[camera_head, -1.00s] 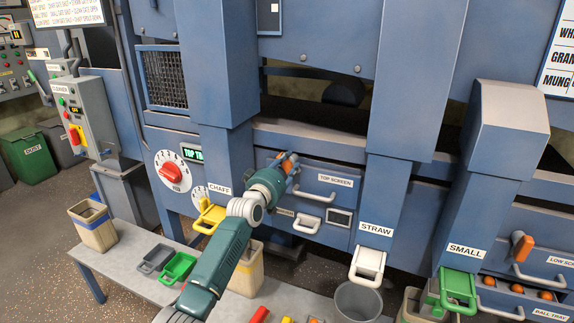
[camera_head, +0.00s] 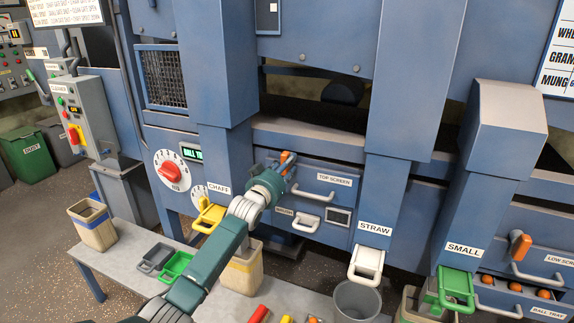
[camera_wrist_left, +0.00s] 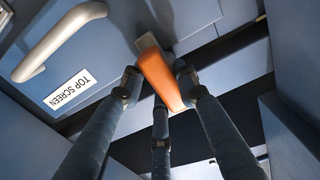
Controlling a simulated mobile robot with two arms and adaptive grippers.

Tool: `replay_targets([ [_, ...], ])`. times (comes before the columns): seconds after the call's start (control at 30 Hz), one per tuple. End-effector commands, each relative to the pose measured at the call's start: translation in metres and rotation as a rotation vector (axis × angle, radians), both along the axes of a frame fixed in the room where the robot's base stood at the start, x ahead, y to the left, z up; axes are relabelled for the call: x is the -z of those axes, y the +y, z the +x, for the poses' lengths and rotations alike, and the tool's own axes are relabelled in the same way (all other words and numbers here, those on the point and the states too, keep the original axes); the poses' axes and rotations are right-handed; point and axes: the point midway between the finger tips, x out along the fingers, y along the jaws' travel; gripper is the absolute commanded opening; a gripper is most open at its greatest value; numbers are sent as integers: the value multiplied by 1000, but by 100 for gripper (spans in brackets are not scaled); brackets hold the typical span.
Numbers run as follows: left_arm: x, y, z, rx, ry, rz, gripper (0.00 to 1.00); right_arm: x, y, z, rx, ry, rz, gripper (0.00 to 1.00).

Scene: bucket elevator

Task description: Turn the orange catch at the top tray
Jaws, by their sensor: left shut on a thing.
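The orange catch (camera_head: 285,158) is at the left end of the top tray (camera_head: 347,205), a blue drawer front labelled TOP SCREEN with a pale handle (camera_head: 312,193). In the left wrist view the catch (camera_wrist_left: 158,75) is a slanted orange lever on a grey mount. My left gripper (camera_head: 283,167) is at the catch, its fingers (camera_wrist_left: 160,90) closed around the lever's free end. The gripper hides part of the catch in the head view. My right gripper is not in view.
A second orange catch (camera_head: 520,243) is on the lower drawer at the right. Yellow (camera_head: 208,216), white (camera_head: 366,265) and green (camera_head: 456,288) spout gates stick out below the chutes. A grey bench (camera_head: 120,262) holds trays and a bin.

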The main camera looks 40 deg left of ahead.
Motion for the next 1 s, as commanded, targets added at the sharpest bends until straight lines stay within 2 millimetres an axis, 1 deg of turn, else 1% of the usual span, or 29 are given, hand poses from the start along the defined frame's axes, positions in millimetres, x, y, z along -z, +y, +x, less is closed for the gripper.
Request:
replay_targets([
  [0.03, 3, 0, 0, 0, 6, 6, 4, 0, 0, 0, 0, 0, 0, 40],
  [0.47, 3, 0, 0, 0, 10, 17, 4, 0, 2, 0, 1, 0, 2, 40],
  [0.5, 3, 0, 0, 0, 10, 17, 32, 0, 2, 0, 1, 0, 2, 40],
  [0.6, 3, 0, 0, 0, 9, 16, 50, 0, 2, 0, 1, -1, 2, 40],
  [0.87, 1, 0, 0, 0, 6, 15, 50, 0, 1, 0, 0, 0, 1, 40],
  [1.0, 2, -2, -5, 1, 5, 14, 50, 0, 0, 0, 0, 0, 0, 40],
])
